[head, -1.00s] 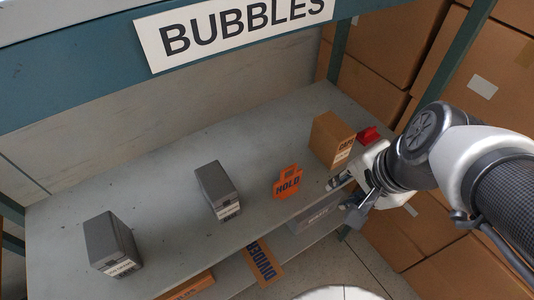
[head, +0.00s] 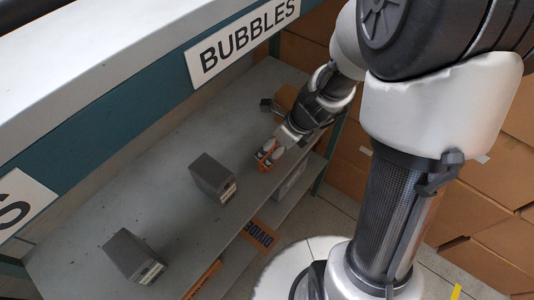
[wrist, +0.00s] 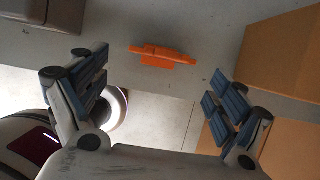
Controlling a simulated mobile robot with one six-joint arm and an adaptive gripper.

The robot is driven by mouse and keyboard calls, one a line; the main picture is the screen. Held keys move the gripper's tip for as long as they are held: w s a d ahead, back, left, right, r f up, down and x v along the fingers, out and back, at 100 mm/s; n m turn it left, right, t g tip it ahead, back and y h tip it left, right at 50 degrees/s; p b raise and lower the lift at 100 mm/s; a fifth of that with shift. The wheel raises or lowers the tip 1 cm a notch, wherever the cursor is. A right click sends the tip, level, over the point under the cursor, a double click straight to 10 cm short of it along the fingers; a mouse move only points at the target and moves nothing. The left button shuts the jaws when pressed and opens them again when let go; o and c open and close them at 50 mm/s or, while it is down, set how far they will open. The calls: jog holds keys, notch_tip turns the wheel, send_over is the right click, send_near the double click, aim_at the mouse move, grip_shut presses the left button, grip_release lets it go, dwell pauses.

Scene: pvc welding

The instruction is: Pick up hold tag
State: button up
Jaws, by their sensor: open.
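The orange hold tag (wrist: 165,56) lies on the grey shelf, ahead of and between my spread fingers in the wrist view. In the head view the tag (head: 265,163) is partly hidden by my gripper (head: 270,152), and its lettering cannot be read. My gripper also shows in the wrist view (wrist: 160,110), open and empty, with a finger at each side. No contact with the tag is visible.
A grey box (head: 212,180) stands left of the tag and another (head: 133,256) farther left. A cardboard box (wrist: 290,60) is on the other side, partly behind my arm in the head view. The orange divider sign (head: 260,235) is below the shelf edge.

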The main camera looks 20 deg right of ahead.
aim_at(269, 153)
jog(key=shift+o, duration=0.4)
jog(key=b+x, duration=0.1)
jog(key=x, duration=0.2)
jog(key=shift+w+a+r+b+x, duration=0.15)
jog(key=shift+b+x, duration=0.35)
jog(key=shift+x, duration=0.5)
jog(key=shift+w+b+x, duration=0.25)
jog(key=shift+b+x, duration=0.25)
jog(key=shift+x, duration=0.55)
jog(key=shift+w+a+r+b+x, duration=0.15)
jog(key=shift+b+x, duration=0.35)
jog(key=shift+x, duration=0.5)
jog(key=shift+d, duration=0.1)
jog(key=c, duration=1.1)
jog(key=shift+r, duration=0.1)
jog(key=shift+c, duration=0.2)
